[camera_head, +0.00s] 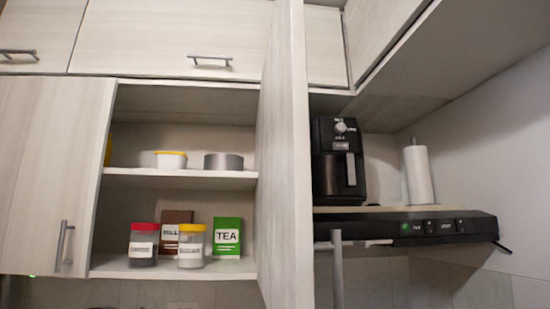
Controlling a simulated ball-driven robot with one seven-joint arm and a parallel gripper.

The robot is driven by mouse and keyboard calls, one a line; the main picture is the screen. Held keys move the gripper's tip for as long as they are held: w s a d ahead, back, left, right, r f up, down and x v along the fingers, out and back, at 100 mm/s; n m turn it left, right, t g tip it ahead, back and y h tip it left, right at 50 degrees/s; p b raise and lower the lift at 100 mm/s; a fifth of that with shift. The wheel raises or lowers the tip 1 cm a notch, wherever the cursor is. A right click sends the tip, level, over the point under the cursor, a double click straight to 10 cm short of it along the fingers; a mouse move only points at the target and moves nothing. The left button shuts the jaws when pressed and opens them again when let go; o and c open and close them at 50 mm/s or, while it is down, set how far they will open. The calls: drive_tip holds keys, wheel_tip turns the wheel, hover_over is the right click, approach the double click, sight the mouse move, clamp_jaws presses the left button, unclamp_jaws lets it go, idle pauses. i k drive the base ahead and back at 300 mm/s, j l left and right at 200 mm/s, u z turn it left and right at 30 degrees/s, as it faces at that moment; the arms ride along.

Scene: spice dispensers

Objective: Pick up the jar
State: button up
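Two labelled jars stand upright on the lower shelf of the open cabinet. The red-lidded jar (144,246) has dark contents and is on the left. The yellow-lidded jar (191,247) has pale contents and is to its right. The labels are too small to read surely, and I cannot tell which jar the task means. My gripper is not in view.
A brown box (176,218) stands behind the jars, and a green tea box (228,237) is at their right. A yellow-rimmed tub (171,160) and a grey round tin (223,161) sit on the upper shelf. The open cabinet door (284,160) juts forward at right.

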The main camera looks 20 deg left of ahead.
sight(191, 251)
drive_tip(key=u, duration=1.3)
